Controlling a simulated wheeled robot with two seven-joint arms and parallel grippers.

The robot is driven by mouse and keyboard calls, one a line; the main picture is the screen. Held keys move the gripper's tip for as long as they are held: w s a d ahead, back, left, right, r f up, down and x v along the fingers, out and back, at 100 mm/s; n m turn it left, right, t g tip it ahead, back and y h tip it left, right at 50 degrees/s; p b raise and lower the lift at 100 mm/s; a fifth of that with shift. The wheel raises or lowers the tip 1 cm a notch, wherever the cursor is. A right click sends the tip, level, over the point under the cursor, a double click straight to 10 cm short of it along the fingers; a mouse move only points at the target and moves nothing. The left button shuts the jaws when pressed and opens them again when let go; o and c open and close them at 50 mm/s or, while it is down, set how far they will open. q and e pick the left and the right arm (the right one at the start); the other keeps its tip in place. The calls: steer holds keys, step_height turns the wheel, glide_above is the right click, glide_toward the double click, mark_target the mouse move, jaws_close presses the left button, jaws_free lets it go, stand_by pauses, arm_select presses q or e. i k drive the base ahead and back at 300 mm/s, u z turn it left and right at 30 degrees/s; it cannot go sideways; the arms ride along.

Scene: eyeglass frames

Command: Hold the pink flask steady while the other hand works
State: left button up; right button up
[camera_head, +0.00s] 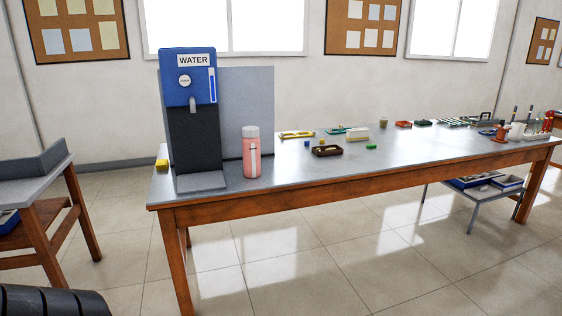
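The pink flask (251,157) stands upright on the long grey table, just right of the water dispenser (189,110). It has a light grey cap and a pale vertical mark on its front. The dispenser is blue above and dark below, with a spout, a round button and a grey base tray (201,182). The flask is beside that tray, not on it. Neither of my grippers shows in the head view, and nothing is seen holding the flask.
The long table (300,178) carries a yellow block (162,164), a dark brown tray (327,150), a white box (358,133) and several small items farther right. A smaller table (30,175) stands at the left. Tiled floor in front is clear.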

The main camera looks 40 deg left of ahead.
mark_target(252, 156)
steer(key=u, duration=0.15)
steer(key=i, duration=1.7)
steer(key=u, duration=1.45)
steer(key=i, duration=1)
steer(key=u, duration=1.05)
